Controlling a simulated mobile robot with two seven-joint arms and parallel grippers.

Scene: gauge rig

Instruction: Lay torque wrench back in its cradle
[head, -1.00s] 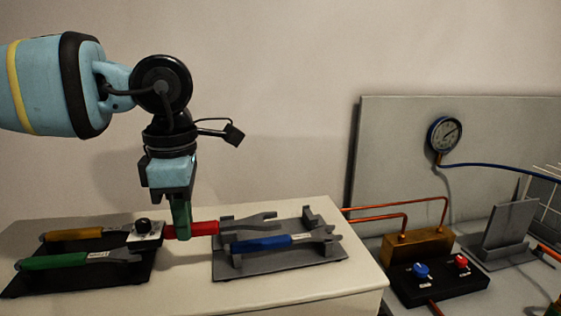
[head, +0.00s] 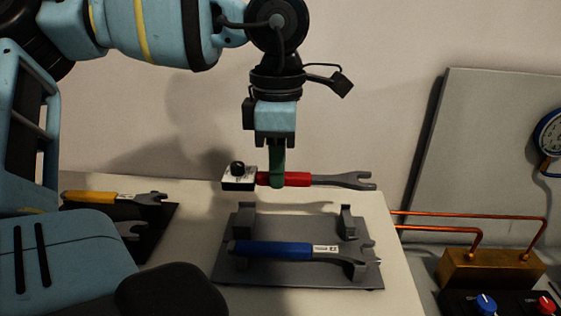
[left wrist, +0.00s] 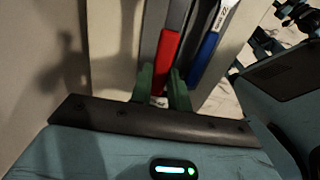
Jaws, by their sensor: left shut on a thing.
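The torque wrench (head: 295,179) has a red handle, a grey open-jaw head to the right and a white box with a black knob at its left end. My left gripper (head: 278,183) is shut on its red handle, with its green fingers pointing down. The wrench is level and apart from the grey cradle (head: 297,275), above its back posts. Those back posts are empty. In the left wrist view the red handle (left wrist: 168,45) runs between the fingers (left wrist: 162,88). My right gripper is not in view.
A blue-handled wrench (head: 285,248) lies in the cradle's front place. A dark rack at left holds a yellow-handled wrench (head: 100,197), partly hidden by my own body. To the right are copper pipes (head: 470,215), a brass block (head: 490,268) and a gauge (head: 549,134).

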